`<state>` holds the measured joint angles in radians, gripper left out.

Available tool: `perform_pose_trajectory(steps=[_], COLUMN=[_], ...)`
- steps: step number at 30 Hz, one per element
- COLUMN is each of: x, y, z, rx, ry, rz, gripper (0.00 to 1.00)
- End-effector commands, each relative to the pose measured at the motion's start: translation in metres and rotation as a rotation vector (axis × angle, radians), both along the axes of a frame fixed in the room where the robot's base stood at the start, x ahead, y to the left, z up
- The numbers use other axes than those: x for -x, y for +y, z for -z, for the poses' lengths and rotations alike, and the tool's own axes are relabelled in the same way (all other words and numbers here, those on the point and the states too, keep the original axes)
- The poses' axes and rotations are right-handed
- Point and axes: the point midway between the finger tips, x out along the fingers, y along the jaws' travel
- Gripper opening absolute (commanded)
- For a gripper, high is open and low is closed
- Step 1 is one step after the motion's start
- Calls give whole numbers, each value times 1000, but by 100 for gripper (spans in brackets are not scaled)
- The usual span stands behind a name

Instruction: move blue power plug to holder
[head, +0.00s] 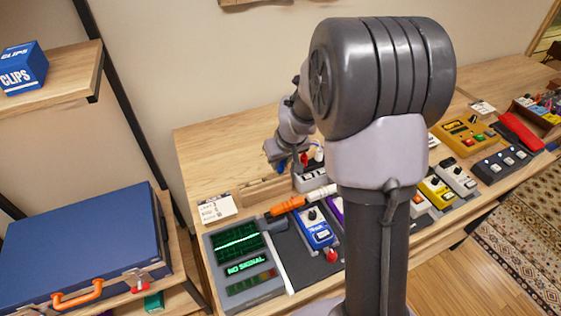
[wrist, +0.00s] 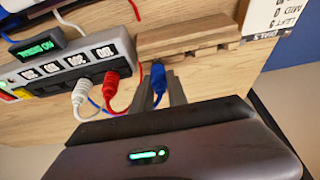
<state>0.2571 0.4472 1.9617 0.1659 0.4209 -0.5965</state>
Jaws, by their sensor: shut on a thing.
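My gripper (wrist: 160,92) is shut on the blue power plug (wrist: 158,77), which sits between its fingertips in the wrist view. The wooden holder (wrist: 195,38) lies right beside the plug's tip; I cannot tell whether they touch. A blue cable runs from the plug toward the power strip (wrist: 68,65). In the head view the blue plug (head: 282,166) shows small under my gripper (head: 280,160), close to the wooden holder (head: 262,190). My wrist hides part of it there.
A red plug (wrist: 112,83) and a white plug (wrist: 82,92) stand at the strip, with loose cables around them. A label card (wrist: 285,17) stands near the holder. Pedals, including a blue one (head: 315,232), and a signal monitor (head: 240,262) fill the bench front.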

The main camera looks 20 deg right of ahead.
Motion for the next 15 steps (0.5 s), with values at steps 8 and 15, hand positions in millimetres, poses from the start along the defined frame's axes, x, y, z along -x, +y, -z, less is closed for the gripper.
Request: perform_pose_trajectory(steps=[8,15], x=[0,0], y=[0,0], z=[-1,4], rx=[0,0], ry=[-1,-1], rz=[0,0], gripper=[0,0])
